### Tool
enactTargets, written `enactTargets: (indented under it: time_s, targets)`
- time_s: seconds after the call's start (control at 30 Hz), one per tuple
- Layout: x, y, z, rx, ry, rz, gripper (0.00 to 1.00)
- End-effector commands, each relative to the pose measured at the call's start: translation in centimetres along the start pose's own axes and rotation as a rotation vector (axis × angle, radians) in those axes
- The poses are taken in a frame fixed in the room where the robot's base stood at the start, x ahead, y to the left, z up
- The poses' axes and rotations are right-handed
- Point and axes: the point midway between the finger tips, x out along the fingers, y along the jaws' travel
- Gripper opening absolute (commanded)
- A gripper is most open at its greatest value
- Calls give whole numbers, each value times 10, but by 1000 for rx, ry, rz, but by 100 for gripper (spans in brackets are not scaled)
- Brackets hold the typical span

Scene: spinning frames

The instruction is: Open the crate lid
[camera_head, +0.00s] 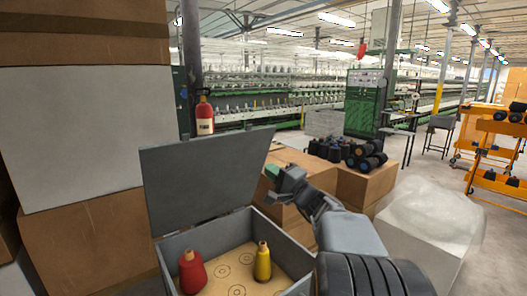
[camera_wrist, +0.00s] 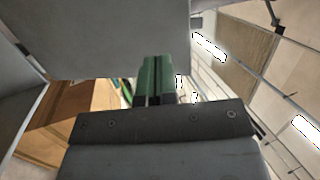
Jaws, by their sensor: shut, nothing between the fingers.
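The grey crate (camera_head: 172,246) stands at the lower middle of the head view. Its grey lid (camera_head: 203,178) is raised, standing up from the back edge and tilted a little backward. In the wrist view the lid (camera_wrist: 110,35) fills the upper left. My gripper (camera_head: 270,172) is at the right edge of the lid, above the crate's right side. Its green fingers (camera_wrist: 156,80) are closed together with nothing between them. I cannot tell whether they touch the lid.
Stacked cardboard boxes (camera_head: 85,240) rise at left. Behind are more boxes (camera_head: 365,185) with dark spools (camera_head: 366,158). A wrapped block (camera_head: 430,225) stands at right.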

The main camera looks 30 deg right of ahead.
Motion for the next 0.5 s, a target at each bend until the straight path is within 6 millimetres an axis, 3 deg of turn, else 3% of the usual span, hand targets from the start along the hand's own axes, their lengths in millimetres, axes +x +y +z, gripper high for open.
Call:
enactTargets:
  time_s: [0.1,0.23,0.37,0.5]
  targets:
    - [-11,-1,-32,1,95,-81,0]
    - [-12,-7,-49,1,144,-128,0]
    - [1,-12,-56,2,155,-139,0]
    - [27,-16,-59,3,153,-138,0]
